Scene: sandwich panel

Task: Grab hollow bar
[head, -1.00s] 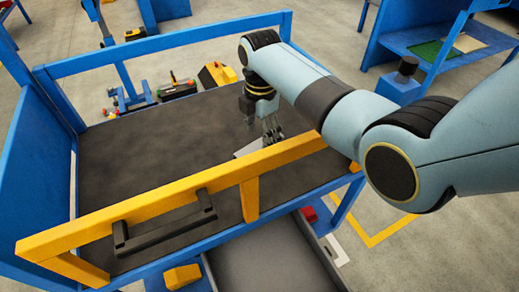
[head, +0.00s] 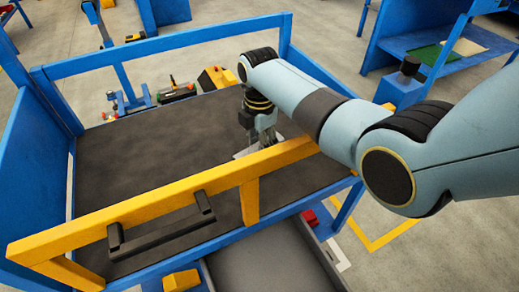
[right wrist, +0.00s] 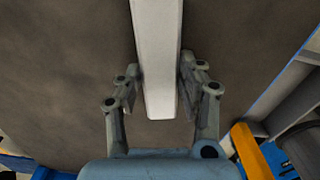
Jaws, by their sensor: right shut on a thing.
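The hollow bar (right wrist: 157,60) is a long pale grey-white bar in the right wrist view, running up from the gripper to the top edge. In the head view a light piece of it (head: 243,153) shows beside my right gripper (head: 262,145), low over the dark bed behind the yellow rail. In the right wrist view my right gripper (right wrist: 160,95) has its fingers on both sides of the bar near its end, and it is shut on the bar. My left gripper is not in view.
A yellow rail (head: 150,205) with a black handle (head: 160,238) closes the front of the dark bed (head: 150,150). Blue rails (head: 170,42) frame the back and sides. The left part of the bed is clear. Tools and a yellow block (head: 217,79) stand beyond the back rail.

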